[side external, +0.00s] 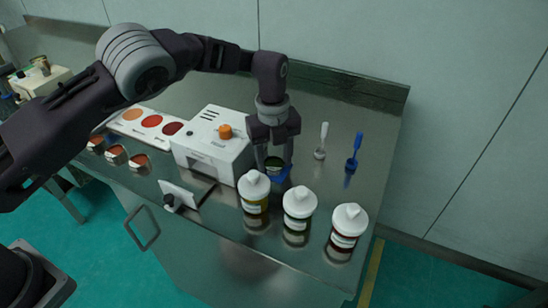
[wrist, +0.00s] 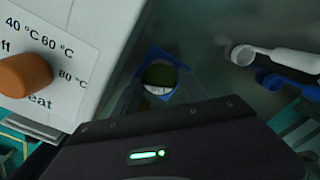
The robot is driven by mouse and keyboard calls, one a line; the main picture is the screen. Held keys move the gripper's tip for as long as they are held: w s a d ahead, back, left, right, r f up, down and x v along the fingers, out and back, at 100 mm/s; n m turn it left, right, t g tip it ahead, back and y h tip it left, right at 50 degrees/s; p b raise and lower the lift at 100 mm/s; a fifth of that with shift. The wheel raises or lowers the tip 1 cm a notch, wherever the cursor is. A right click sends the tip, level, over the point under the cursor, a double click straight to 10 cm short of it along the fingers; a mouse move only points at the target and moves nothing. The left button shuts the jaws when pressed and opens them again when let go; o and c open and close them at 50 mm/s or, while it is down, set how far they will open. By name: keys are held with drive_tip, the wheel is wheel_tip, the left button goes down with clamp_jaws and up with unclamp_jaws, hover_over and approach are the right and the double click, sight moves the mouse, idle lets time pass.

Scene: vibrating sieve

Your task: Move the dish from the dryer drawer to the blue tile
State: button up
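The dish (side external: 275,164), with dark green contents, is at the blue tile (side external: 283,178), just right of the dryer (side external: 213,147). In the wrist view the dish (wrist: 159,75) shows a dark green top and a white label, with the blue tile (wrist: 152,56) around it. My gripper (side external: 275,167) points down over the tile, with one finger on each side of the dish. I cannot tell whether the fingers touch it, or whether it rests on the tile or is just above. The dryer drawer (side external: 180,194) is pulled out at the front.
Three white-capped bottles (side external: 254,191) stand close in front of the tile. A white spoon (side external: 321,143) and a blue spoon (side external: 354,153) are to its right. A white strip with coloured circles (side external: 151,121) and several dishes (side external: 115,154) lie left of the dryer. The back right counter is clear.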

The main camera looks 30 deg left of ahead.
drive_tip(key=shift+o, duration=1.3)
wheel_tip(320, 180, up, 12)
drive_tip(key=shift+s+a+r, duration=0.1)
drive_tip(key=shift+r, duration=0.05)
